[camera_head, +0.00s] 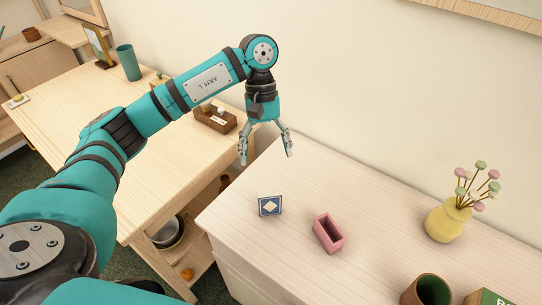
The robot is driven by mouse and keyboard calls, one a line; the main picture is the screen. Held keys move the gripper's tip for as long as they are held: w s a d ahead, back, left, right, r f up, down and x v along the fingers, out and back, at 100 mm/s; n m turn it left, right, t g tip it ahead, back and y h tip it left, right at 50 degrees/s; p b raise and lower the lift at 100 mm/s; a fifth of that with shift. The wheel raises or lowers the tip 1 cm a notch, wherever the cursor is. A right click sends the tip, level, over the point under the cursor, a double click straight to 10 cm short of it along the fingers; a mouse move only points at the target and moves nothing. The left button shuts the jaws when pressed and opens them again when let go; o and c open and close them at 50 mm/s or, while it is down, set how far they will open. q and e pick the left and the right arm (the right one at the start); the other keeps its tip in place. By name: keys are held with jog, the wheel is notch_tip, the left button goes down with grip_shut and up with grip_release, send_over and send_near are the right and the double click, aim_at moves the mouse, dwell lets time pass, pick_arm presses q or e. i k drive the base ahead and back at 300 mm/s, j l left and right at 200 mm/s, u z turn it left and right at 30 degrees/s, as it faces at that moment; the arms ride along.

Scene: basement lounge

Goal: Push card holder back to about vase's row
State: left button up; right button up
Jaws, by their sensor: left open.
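A small pink open-topped box (328,234), which looks like the card holder, sits empty on the pale wooden cabinet top. The yellow vase (446,222), holding several pink, green and white ball-shaped flowers, stands to its right, nearer the wall. My left gripper (267,156) is open and points down with nothing between its fingers. It is above the cabinet's far left end, up and left of the pink box and apart from it. My right gripper is not in view.
A lower wooden table (75,110) stands left. The cabinet top behind the pink box is clear.

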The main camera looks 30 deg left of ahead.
aim_at(330, 235)
jog(key=k+j+z, duration=0.25)
jog(key=z, duration=0.2)
jog(key=k+j+z, duration=0.15)
jog(key=k+z, duration=0.15)
jog(key=z, duration=0.15)
jog(key=k+z, duration=0.25)
jog(key=z, duration=0.15)
